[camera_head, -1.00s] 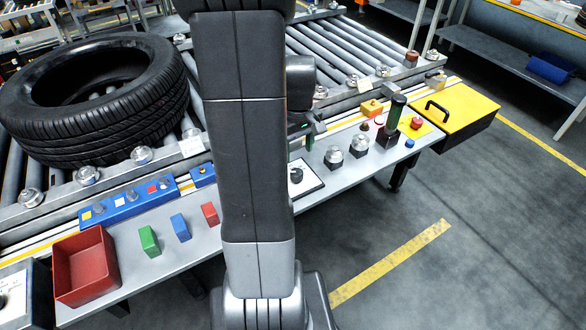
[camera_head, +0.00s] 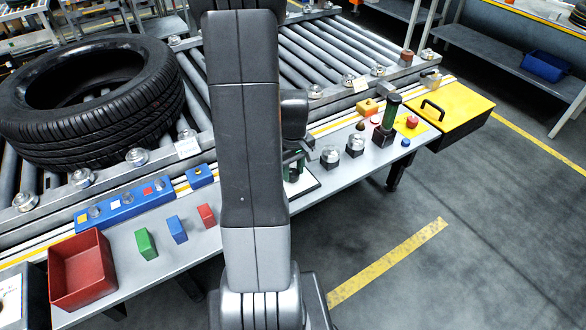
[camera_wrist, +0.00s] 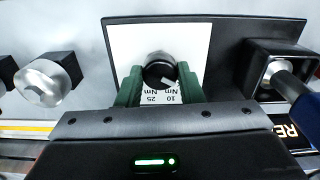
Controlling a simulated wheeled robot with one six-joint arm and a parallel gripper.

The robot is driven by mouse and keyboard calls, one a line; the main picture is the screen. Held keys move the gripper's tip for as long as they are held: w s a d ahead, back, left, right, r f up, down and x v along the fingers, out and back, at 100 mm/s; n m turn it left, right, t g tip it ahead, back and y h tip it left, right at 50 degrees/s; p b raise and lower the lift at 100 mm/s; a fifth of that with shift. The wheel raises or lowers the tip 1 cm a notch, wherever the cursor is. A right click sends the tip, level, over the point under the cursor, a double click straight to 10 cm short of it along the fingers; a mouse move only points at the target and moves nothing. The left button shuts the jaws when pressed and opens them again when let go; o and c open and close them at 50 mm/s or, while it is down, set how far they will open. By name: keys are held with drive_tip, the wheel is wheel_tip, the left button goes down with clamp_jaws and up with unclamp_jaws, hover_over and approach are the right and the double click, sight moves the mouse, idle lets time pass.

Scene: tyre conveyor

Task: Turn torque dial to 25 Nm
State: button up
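The torque dial (camera_wrist: 160,70) is a round black knob with a white mark on a white panel (camera_wrist: 120,45). Labels reading 25 Nm (camera_wrist: 152,98) and 10 Nm (camera_wrist: 171,97) show upside down below it in the wrist view. The white mark points to the lower right, toward the 10 Nm label. My gripper (camera_wrist: 159,84) has its two green fingers on either side of the dial, apart, with only narrow gaps visible. I cannot tell whether they touch it. In the head view my gripper (camera_head: 294,165) is over the panel, partly hidden by my arm, which hides the dial.
In the wrist view a silver knob (camera_wrist: 47,82) stands left and a black-framed socket (camera_wrist: 278,70) right.

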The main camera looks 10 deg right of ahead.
drive_tip(key=c, duration=0.3)
drive_tip(key=shift+c, duration=0.2)
drive_tip(key=shift+m, duration=0.3)
drive_tip(key=m+b, duration=0.1)
drive_tip(key=m, duration=0.6)
drive_tip(key=shift+b, duration=0.35)
drive_tip(key=m, duration=0.4)
drive_tip(key=shift+b, duration=0.3)
drive_tip(key=shift+w+m, duration=0.1)
drive_tip(key=shift+m, duration=2)
